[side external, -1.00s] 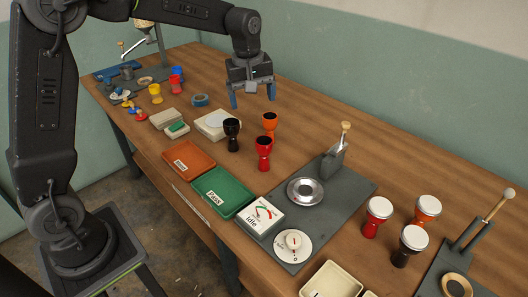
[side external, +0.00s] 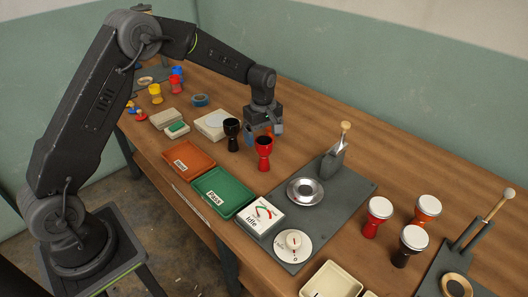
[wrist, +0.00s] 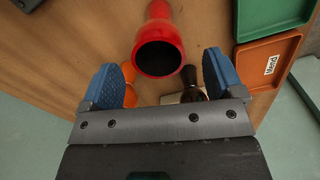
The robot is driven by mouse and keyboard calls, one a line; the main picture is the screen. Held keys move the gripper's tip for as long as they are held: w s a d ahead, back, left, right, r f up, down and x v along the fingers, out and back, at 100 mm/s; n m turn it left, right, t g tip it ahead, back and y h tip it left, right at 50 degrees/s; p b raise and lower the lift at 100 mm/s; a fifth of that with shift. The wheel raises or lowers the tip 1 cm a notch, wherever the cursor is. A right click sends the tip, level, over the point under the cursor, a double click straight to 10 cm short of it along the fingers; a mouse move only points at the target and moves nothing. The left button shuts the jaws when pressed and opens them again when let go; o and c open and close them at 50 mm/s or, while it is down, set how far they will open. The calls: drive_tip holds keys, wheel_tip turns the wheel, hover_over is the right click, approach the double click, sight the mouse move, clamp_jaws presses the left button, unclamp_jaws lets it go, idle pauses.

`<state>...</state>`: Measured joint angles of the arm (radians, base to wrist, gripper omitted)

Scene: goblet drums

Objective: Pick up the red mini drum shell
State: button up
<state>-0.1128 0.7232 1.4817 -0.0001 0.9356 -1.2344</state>
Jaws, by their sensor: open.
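The red mini drum shell (side external: 264,153) stands upright on the wooden table, its open dark cup facing up. In the wrist view the red shell (wrist: 158,42) shows just beyond the fingertips, roughly centred across the gap. My gripper (side external: 263,130) is open and empty, with blue fingers pointing down, above and just behind the red shell. The fingers also show in the wrist view (wrist: 162,78). No contact with the red shell is visible.
A black shell (side external: 232,136) stands close at left. An orange shell (wrist: 130,90) is partly hidden by my gripper. Green (side external: 222,192) and orange (side external: 188,160) trays lie in front. A grey mat (side external: 345,205) with a metal ring and press lies right. Headed drums (side external: 379,216) stand farther right.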

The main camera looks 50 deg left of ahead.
sight(264, 155)
drive_tip(key=f, duration=0.5)
drive_tip(key=shift+d, duration=0.2)
drive_tip(key=c, duration=1)
drive_tip(key=shift+r, duration=0.1)
